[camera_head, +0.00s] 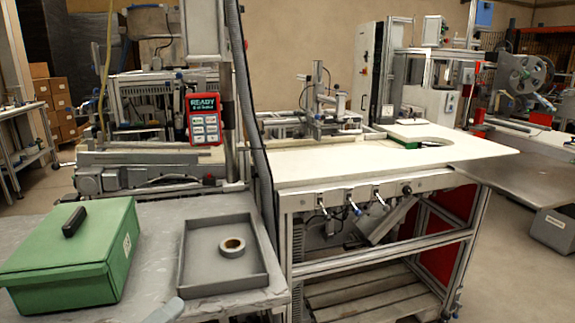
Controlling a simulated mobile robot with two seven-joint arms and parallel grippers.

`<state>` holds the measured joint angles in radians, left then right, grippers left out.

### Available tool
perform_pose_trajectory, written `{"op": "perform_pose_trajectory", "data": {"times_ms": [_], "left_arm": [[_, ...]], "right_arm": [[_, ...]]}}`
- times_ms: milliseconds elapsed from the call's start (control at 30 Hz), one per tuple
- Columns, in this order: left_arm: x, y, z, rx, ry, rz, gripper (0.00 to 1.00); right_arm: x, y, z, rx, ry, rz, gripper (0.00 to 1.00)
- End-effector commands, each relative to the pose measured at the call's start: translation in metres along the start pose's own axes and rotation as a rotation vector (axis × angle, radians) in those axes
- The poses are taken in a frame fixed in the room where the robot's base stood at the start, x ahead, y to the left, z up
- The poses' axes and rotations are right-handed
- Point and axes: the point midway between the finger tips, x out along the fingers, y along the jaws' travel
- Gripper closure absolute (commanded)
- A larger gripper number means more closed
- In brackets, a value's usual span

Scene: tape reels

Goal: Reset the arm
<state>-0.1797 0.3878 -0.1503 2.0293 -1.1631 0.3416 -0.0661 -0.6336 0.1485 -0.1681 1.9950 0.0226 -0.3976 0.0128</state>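Neither of my grippers is in view. A rounded pale grey piece shows at the bottom edge, left of the middle; it may be part of my arm, but I cannot tell which part. A tape reel (232,253) lies flat inside a shallow grey tray (205,275) on the grey table. Nothing of mine touches the reel or the tray in this view.
A closed green box (75,258) with a black handle stands left of the tray on the grey table (158,235). A red-framed panel reading READY (204,118) hangs behind. A white worktable (330,165) with machine parts stands to the right.

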Motion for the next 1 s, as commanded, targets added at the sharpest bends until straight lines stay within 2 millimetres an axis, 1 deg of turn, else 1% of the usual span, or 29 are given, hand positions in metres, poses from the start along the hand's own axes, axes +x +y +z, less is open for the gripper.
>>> {"op": "perform_pose_trajectory", "data": {"times_ms": [33, 167, 200, 267, 300, 367, 400, 467, 500, 600, 733, 833, 1000], "left_arm": [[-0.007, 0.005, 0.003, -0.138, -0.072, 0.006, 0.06], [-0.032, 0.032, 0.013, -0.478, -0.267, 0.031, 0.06], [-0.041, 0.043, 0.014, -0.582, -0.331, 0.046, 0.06], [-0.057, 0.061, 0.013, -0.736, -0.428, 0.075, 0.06], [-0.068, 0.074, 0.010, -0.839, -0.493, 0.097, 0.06], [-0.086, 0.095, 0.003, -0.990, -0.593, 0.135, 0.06], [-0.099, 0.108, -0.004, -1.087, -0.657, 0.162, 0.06], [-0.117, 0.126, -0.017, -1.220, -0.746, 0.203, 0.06], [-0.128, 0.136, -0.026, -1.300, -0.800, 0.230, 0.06], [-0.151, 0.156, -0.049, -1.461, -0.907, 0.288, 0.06], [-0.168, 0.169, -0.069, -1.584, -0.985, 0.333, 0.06], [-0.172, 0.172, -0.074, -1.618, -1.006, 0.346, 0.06], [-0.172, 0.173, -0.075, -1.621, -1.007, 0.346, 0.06]], "right_arm": [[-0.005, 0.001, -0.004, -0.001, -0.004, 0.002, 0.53], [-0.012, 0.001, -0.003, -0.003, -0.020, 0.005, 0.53], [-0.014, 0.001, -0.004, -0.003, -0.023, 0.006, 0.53], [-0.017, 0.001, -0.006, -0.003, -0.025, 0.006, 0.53], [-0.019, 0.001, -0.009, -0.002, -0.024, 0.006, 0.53], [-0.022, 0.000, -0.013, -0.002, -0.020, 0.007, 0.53], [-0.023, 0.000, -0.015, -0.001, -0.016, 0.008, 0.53], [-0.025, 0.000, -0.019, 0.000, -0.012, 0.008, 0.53], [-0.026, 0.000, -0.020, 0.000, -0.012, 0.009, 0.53], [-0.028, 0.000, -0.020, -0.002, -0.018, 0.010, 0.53], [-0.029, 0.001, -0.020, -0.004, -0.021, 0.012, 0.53], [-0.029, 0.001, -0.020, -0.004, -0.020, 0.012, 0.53], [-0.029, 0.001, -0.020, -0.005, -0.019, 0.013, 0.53]]}}
